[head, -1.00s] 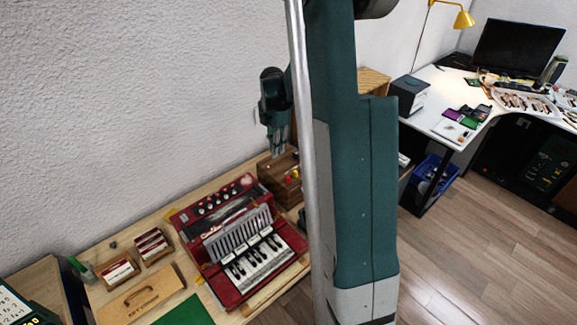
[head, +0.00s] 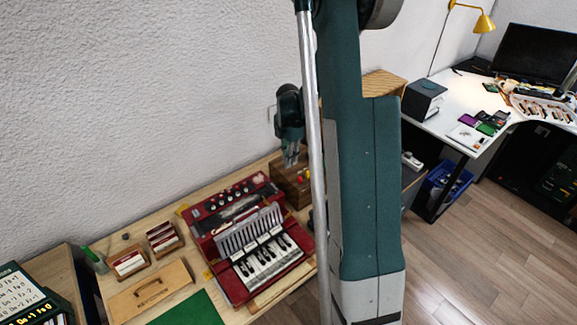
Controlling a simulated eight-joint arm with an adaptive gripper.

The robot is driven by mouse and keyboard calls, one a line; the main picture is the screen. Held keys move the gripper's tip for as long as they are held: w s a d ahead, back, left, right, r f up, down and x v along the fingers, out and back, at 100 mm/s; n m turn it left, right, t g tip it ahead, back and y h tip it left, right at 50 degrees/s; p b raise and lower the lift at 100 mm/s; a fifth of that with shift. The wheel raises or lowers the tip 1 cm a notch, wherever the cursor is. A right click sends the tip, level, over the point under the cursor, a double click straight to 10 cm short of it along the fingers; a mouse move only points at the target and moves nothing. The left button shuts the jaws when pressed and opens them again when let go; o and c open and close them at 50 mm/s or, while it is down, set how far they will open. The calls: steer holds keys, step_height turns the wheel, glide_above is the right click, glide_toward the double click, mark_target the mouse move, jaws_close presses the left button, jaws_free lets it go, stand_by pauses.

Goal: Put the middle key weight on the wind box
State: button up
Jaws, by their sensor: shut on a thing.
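My gripper (head: 291,158) hangs fingers down above the bench, just behind the wooden box at the red instrument's right. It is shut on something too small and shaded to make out. The red instrument (head: 217,285) stands on the bench with a white and black keyboard (head: 266,261) facing front. Several small pale pieces (head: 262,240) sit in a row at the back of the keys. I cannot tell which of these are key weights. No part is clearly marked as the wind box; the red body behind the keys carries a row of knobs (head: 228,191).
A wooden box (head: 285,187) with small coloured items stands right of the instrument. My arm hides the bench's right end. A white desk (head: 455,95) stands beyond.

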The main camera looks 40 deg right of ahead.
steer(key=shift+f, duration=1.85)
steer(key=shift+f, duration=0.2)
steer(key=o, duration=0.9)
steer(key=shift+r, duration=0.25)
steer(key=shift+r, duration=5.95)
steer(key=shift+a+r, duration=0.1)
